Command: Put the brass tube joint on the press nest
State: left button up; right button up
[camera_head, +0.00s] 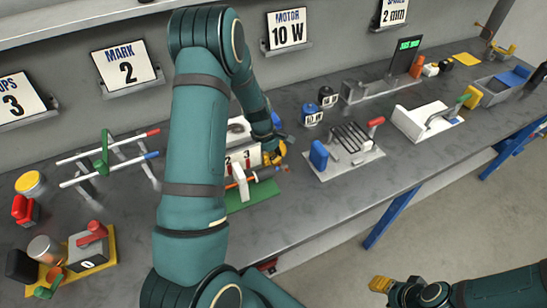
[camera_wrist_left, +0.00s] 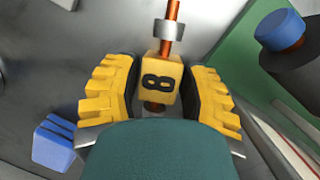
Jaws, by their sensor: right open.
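My left gripper (camera_head: 272,152) reaches over the bench to a small fixture on a green base (camera_head: 250,194). A copper-coloured rod (camera_wrist_left: 174,10) with a silver collar (camera_wrist_left: 172,32) stands above the block in the picture. I cannot tell whether the fingers touch the block, or which part is the brass tube joint. My right gripper (camera_head: 380,284) is open, off the bench at lower right. I cannot tell which fixture is the press nest.
A rack with two rods (camera_head: 108,158) stands at left. A grey block marked 0 with a red handle (camera_head: 92,233) is at lower left. Bare bench lies along the front edge.

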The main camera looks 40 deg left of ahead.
pick_arm(q)
jog(key=p+v, duration=0.2)
jog(key=v, duration=0.9)
jog(key=shift+o, duration=0.9)
jog(key=shift+r, duration=0.55)
jog(key=n+y+b, duration=0.1)
jog(key=n+y, duration=0.2)
jog(key=n, duration=3.3)
send_over(272, 157)
jog(key=shift+g, duration=0.4)
notch_tip(272, 157, down, 7)
jog(key=shift+r, duration=0.2)
notch_tip(272, 157, down, 5)
jog(key=shift+w+f+b, duration=0.1)
jog(key=shift+b, duration=0.75)
grip_shut()
